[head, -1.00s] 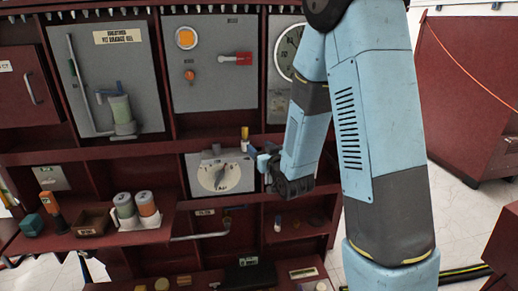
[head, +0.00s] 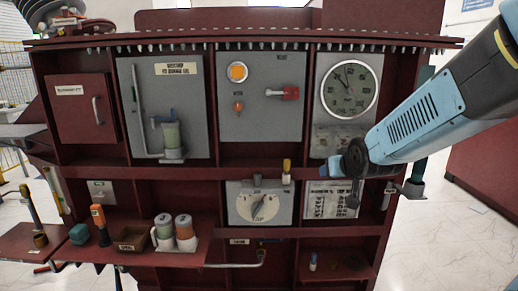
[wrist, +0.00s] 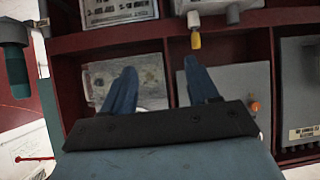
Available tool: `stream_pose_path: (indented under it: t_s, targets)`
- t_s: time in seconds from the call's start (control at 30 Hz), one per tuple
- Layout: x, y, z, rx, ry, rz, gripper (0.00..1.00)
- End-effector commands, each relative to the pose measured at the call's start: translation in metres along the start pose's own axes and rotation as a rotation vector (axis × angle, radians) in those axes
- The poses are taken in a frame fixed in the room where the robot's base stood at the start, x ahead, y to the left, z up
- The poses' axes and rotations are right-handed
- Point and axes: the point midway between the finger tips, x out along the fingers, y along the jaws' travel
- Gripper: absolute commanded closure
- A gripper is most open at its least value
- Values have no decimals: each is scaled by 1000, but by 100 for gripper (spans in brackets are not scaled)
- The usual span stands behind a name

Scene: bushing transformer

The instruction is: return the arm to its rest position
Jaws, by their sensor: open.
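My arm (head: 430,115) reaches in from the upper right in the head view. Its dark rounded joint (head: 357,157) is in front of the panel's right side, below the round gauge (head: 350,88). The gripper's fingers cannot be made out clearly there. In the wrist view my gripper (wrist: 162,88) is open, with two blue fingers spread apart. Nothing is held between them. A grey mottled plate (wrist: 125,78) of the panel shows behind the fingers.
The dark red cabinet (head: 240,172) fills the middle, with a tap dial (head: 258,207) and a red-handled switch (head: 288,93). A left shelf holds two canisters (head: 174,230) and an orange-handled tool (head: 98,217). Floor (head: 450,235) is open at right.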

Motion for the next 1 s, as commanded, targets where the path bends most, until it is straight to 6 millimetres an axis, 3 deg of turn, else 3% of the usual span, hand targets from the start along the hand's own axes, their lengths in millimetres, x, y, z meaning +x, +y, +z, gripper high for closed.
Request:
stream_pose_path:
  t_s: [0.27, 0.6, 0.8, 1.0]
  targets:
    - [-79, 10, 20, 32, -186, 28, 41]
    - [-178, 10, 63, 70, -411, 38, 41]
    - [-208, 8, 79, 80, -482, 37, 41]
    - [-213, 7, 82, 81, -497, 36, 41]
